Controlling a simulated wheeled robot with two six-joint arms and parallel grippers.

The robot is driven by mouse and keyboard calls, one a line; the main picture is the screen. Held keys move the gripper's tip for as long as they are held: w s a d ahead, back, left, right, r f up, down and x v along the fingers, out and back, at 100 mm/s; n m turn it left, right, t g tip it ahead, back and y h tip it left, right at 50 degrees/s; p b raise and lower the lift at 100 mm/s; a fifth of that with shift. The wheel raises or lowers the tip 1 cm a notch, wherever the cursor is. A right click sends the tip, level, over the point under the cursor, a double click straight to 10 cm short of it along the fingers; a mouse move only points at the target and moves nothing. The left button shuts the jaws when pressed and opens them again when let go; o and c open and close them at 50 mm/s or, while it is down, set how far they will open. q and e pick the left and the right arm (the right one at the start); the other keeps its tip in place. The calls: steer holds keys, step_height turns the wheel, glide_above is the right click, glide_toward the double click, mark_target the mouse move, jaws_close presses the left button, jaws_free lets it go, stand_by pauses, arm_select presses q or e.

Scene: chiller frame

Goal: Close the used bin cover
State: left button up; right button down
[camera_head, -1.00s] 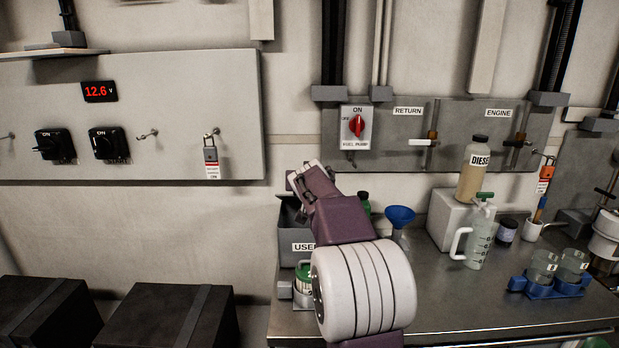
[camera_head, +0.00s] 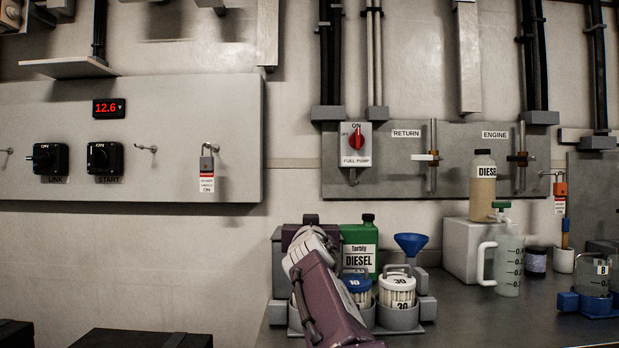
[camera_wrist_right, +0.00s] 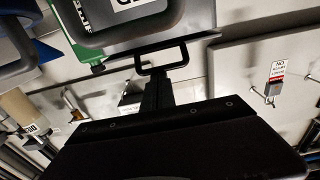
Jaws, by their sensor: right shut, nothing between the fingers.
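The used bin (camera_head: 277,265) is a grey box at the left end of the counter, mostly hidden behind my right arm in the head view. In the right wrist view, which is upside down, its labelled grey front (camera_wrist_right: 175,18) is at the top. A thin grey cover edge with a black loop handle (camera_wrist_right: 183,60) lies along the bin's rim there. I cannot tell whether the cover sits fully flat. My right gripper (camera_head: 308,238) is shut and empty at the bin's top; its dark fingers (camera_wrist_right: 156,92) are close to the handle, contact unclear. My left gripper is not in view.
A green diesel can (camera_head: 366,236), a blue funnel (camera_head: 410,243) and filters with blue (camera_head: 356,283) and white (camera_head: 397,287) tops stand right of the bin. A jug (camera_head: 508,265) and a diesel bottle (camera_head: 482,178) are farther right.

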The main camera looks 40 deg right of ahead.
arm_select(q)
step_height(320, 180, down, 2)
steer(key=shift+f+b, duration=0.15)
steer(key=shift+b, duration=0.6)
arm_select(e)
steer(key=shift+f, duration=0.7)
